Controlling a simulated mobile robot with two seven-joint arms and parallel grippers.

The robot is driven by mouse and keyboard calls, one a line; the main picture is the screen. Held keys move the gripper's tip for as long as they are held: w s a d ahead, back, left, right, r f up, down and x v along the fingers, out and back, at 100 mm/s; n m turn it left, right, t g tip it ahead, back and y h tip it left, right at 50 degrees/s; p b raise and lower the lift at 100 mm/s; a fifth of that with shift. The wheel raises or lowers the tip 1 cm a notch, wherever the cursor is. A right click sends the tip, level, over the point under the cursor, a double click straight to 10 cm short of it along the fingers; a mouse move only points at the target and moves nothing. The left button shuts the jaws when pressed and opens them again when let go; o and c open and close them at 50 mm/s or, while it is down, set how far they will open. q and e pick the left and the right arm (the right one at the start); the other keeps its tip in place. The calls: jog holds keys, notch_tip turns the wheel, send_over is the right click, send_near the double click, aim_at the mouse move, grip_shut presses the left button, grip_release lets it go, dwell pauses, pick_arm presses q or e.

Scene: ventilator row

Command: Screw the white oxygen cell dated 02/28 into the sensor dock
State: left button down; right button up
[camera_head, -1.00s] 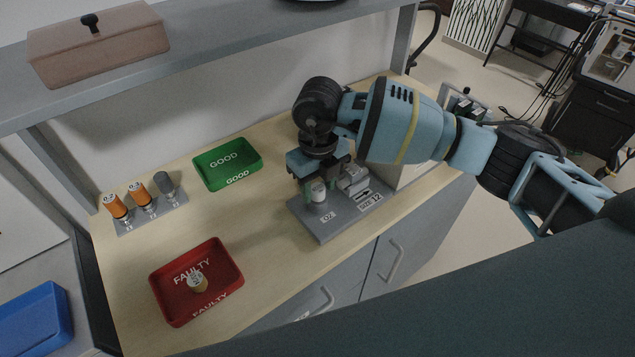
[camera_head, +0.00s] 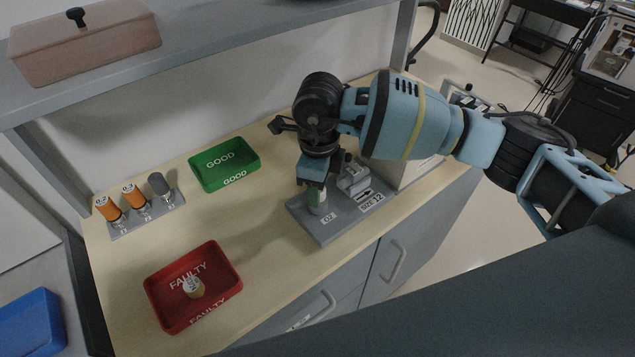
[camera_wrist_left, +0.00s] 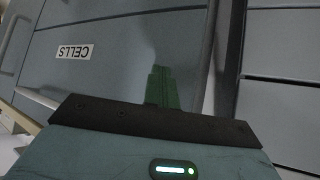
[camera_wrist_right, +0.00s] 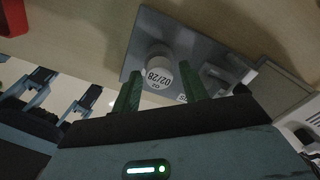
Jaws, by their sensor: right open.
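The white cell dated 02/28 (camera_wrist_right: 158,72) stands upright at the O2-labelled spot of the grey sensor dock (camera_head: 325,230). In the head view the cell (camera_head: 318,207) is partly hidden under my right gripper (camera_head: 314,186). In the right wrist view my right gripper (camera_wrist_right: 160,88) is open, with one green finger on each side of the cell. Whether the fingers touch it, and how deep it sits, I cannot tell. My left gripper (camera_wrist_left: 162,72) shows only in its wrist view, its green fingers together and empty, in front of a grey cabinet front labelled CELLS.
A green GOOD tray (camera_head: 224,164) is empty. A rack (camera_head: 147,213) at the left holds two orange cells and a grey one. A shelf (camera_head: 205,45) overhangs the back. The counter's middle is clear.

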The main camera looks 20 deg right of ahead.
pick_arm(q)
jog(key=shift+a+f, duration=0.15)
jog(key=shift+f, duration=0.45)
pick_arm(e)
jog(key=shift+n, duration=0.8)
pick_arm(q)
jog(key=shift+r, duration=0.25)
pick_arm(e)
jog(key=shift+c, duration=0.3)
jog(key=c, duration=0.8)
pick_arm(q)
jog(key=shift+w+r, duration=0.1)
jog(key=shift+w+r+p, duration=0.15)
jog(key=shift+r+p, duration=0.35)
jog(key=shift+p, duration=0.1)
pick_arm(e)
jog(key=shift+r+m, duration=0.1)
jog(key=shift+m, duration=1)
pick_arm(q)
jog(key=shift+r+p, duration=0.25)
jog(key=shift+p, duration=0.05)
pick_arm(e)
jog(key=shift+m, duration=0.6)
